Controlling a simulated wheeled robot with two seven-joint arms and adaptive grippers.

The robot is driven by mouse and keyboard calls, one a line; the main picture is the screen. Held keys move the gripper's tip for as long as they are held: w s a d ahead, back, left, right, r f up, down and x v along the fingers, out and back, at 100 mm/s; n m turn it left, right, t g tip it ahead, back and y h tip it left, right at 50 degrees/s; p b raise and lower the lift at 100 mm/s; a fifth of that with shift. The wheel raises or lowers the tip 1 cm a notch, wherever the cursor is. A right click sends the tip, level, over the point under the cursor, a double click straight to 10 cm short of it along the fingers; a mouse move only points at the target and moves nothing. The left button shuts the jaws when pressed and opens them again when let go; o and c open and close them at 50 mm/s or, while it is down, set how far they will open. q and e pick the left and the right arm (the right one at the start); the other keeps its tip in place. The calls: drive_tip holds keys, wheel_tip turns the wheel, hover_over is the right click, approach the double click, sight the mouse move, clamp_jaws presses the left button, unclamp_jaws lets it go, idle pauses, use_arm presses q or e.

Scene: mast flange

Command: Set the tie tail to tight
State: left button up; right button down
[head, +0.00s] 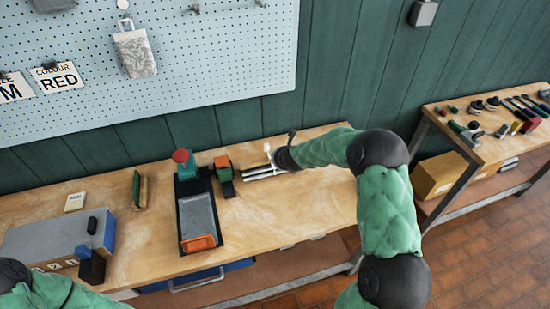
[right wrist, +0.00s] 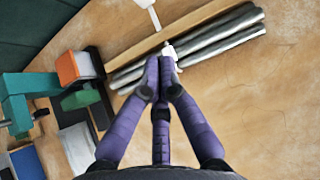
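A bundle of grey rods (head: 262,172) lies on the workbench; it also shows in the right wrist view (right wrist: 215,42). A white tie (right wrist: 169,49) crosses the rods at my right gripper's fingertips. A white upright piece (head: 267,149) shows there in the head view. My right gripper (right wrist: 164,62) has its purple fingers brought together over the rods, at the tie. The fingertips cover part of the tie, so I cannot tell whether its tail is pinched between them or how tight the loop is. My left gripper is out of view; only part of that arm shows at lower left.
A black fixture with a grey plate (head: 198,218) and a green-orange device (head: 223,175) stand left of the rods. A grey box (head: 58,240) is at the bench's left. A pegboard (head: 180,60) hangs behind. A second bench (head: 485,140) holds several tools. Bare wood lies right of the rods.

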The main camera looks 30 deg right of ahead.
drive_tip(key=shift+v, duration=1.15)
